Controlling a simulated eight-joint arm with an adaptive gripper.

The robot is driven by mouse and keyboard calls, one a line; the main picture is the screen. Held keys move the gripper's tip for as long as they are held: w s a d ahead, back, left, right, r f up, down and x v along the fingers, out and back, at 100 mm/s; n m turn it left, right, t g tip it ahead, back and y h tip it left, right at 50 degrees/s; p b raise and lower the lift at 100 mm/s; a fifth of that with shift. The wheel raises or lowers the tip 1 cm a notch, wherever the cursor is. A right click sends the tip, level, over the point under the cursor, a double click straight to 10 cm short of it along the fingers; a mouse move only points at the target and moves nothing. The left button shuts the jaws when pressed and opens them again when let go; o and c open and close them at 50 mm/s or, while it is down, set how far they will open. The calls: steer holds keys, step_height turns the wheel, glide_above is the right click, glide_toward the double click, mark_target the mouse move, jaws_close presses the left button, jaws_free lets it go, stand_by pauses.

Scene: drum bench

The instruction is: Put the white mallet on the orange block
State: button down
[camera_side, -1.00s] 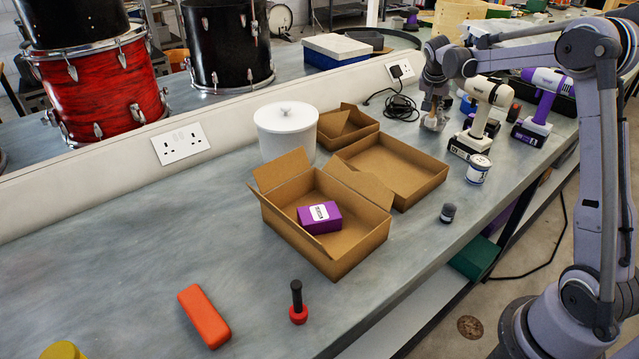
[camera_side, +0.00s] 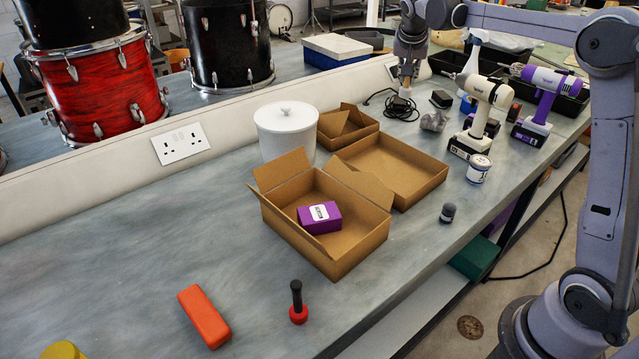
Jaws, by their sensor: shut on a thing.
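The orange block (camera_side: 204,316) lies flat on the bench at the front left, with nothing on it. My gripper (camera_side: 405,84) is at the back of the bench, above the bench top near the wall socket. It is shut on a small pale thing (camera_side: 405,92) that looks like the white mallet; the fingers hide most of it. My gripper is far from the orange block, up and to the right of it in the picture.
A red mallet with a black handle (camera_side: 298,303) stands right of the block. Open cardboard boxes (camera_side: 345,262) and a white lidded pot (camera_side: 287,133) fill the middle. Drills (camera_side: 480,115), a small tin (camera_side: 478,170) and a grey crumpled lump (camera_side: 433,121) stand right. The front-left bench is mostly clear.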

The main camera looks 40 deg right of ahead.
steer(key=w+a+n+t+y, duration=0.1)
steer(key=w+a+n+y, duration=0.2)
steer(key=a, duration=1.3)
steer(key=n+t+y, duration=0.2)
steer(key=n+y, duration=0.2)
steer(key=n, duration=0.7)
glide_above(201, 311)
step_height(201, 311, down, 12)
steer(key=shift+f, duration=2.1)
